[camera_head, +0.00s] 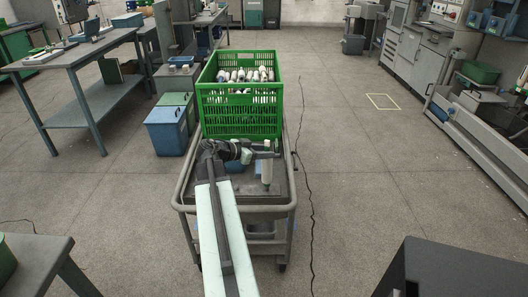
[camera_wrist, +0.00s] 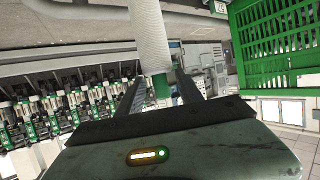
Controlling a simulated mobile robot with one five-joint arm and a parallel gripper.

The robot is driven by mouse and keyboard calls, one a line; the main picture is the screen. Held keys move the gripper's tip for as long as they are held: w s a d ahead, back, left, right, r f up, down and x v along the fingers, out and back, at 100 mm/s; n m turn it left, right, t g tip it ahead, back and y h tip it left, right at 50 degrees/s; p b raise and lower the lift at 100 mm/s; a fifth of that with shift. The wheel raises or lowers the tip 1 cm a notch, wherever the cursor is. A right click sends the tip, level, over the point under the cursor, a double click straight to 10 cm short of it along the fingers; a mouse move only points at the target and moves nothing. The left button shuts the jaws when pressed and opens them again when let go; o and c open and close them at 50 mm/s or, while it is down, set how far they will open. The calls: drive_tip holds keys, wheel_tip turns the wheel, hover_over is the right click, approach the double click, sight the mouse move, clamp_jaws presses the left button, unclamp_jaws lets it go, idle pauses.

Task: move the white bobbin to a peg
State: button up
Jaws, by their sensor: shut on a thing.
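The white bobbin (camera_head: 267,171) is upright below my gripper (camera_head: 266,150), over the front part of the cart. I cannot tell if its lower end touches the cart top. In the wrist view the bobbin (camera_wrist: 150,35) is a pale tube with a green band, between the two dark fingers of my gripper (camera_wrist: 160,90), which is shut on it. No peg can be clearly made out in the head view. In the wrist view a machine (camera_wrist: 55,110) with rows of white and green parts fills the left side; single pegs are too small to tell.
A green crate (camera_head: 240,125) full of bobbins stands on the back of the grey cart (camera_head: 235,209); the crate wall (camera_wrist: 280,85) also shows in the wrist view. Blue bins (camera_head: 166,139) and a workbench (camera_head: 70,55) are left. A cable lies right of the cart; floor beyond is open.

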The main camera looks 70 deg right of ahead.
drive_tip(key=shift+f+b, duration=1.4)
drive_tip(key=shift+f, duration=0.1)
drive_tip(key=o, duration=1.3)
drive_tip(key=shift+c, duration=0.2)
drive_tip(key=shift+a, duration=0.1)
drive_tip(key=p+v, duration=0.3)
drive_tip(key=v, duration=0.4)
drive_tip(key=shift+w+a+r, duration=0.15)
drive_tip(key=shift+w+a, duration=0.05)
drive_tip(key=shift+w, duration=0.05)
